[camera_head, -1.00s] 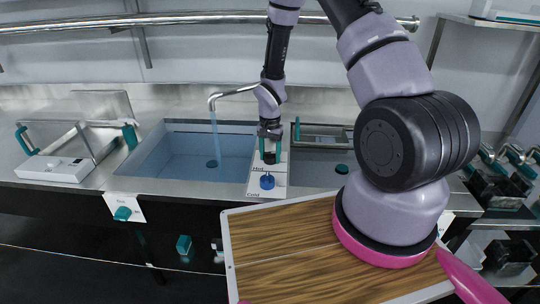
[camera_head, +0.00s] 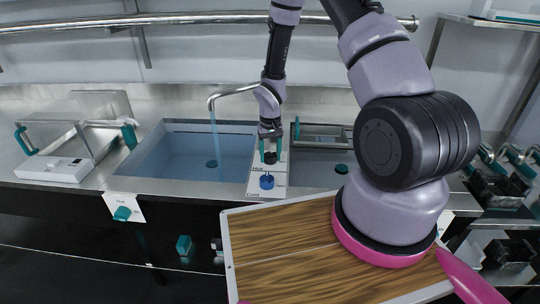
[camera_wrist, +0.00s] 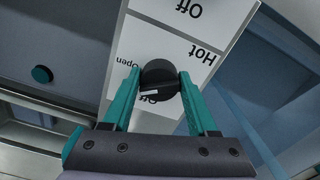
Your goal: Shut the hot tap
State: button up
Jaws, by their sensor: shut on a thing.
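The hot tap is a round black knob (camera_wrist: 160,78) on a white panel with Hot, Off and Open labels in the wrist view. A short white mark shows on the knob's near left side, close to a partly covered Off label. My gripper (camera_wrist: 160,76) has its two teal fingers shut on the knob, one on each side. In the head view my gripper (camera_head: 270,150) reaches down over the panel, and the knob (camera_head: 270,158) shows between the fingertips. A thin stream of water (camera_head: 214,138) runs from the metal spout (camera_head: 230,92) into the blue basin (camera_head: 165,160).
A blue cold knob (camera_head: 267,181) stands just in front of the hot knob on the same panel (camera_head: 253,180). A wooden board (camera_head: 290,255) lies in the foreground. A white box (camera_head: 55,169) is left of the basin. A metal rail (camera_head: 200,19) crosses the wall above.

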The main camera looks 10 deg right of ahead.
aim_at(271, 153)
jog(key=n, duration=0.6)
jog(key=shift+w+d, duration=0.1)
jog(key=shift+d, duration=0.05)
jog(key=n, duration=0.5)
jog(key=shift+w+n, duration=0.1)
jog(key=shift+n, duration=0.3)
jog(key=o, duration=1.4)
jog(key=shift+c, duration=0.2)
notch_tip(271, 153, up, 11)
